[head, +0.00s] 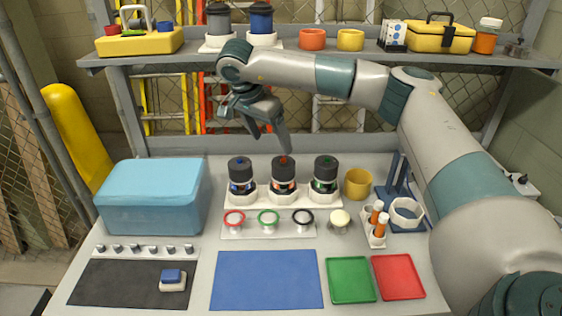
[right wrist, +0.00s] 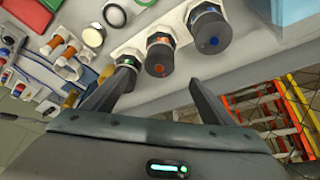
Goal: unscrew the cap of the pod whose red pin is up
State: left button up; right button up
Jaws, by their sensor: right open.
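Three pods with dark caps stand in a row on a white base (head: 256,197) at the middle of the bench. The left pod (head: 241,174) shows blue on its cap and body. The middle pod (head: 283,172) has a red mark on top of its cap, which looks like a raised pin. The right pod (head: 325,172) shows green. In the right wrist view, the middle pod's cap (right wrist: 158,57) shows an orange-red dot, in front of the fingers. My right gripper (head: 262,130) is open and empty, above and behind the left and middle pods. My left gripper is not visible.
A light blue box (head: 152,198) stands at left. A plate with red, green and black rings (head: 268,232) lies before the pods. A yellow cup (head: 357,183) and blue rack (head: 396,180) stand at right. A shelf (head: 185,56) runs behind. The blue mat (head: 268,280) is bare.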

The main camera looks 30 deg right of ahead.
aim_at(281, 163)
jog(key=p+x, duration=0.3)
jog(key=x, duration=0.8)
jog(key=shift+d+f, duration=0.15)
jog(key=shift+f, duration=0.1)
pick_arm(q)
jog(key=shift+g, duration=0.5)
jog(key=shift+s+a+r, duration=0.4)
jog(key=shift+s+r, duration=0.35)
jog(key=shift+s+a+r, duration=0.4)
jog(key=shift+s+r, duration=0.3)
pick_arm(e)
jog(key=shift+w+d+f, duration=0.1)
jog(key=shift+d+f, duration=0.1)
jog(key=shift+f, duration=0.35)
jog(key=c, duration=1.1)
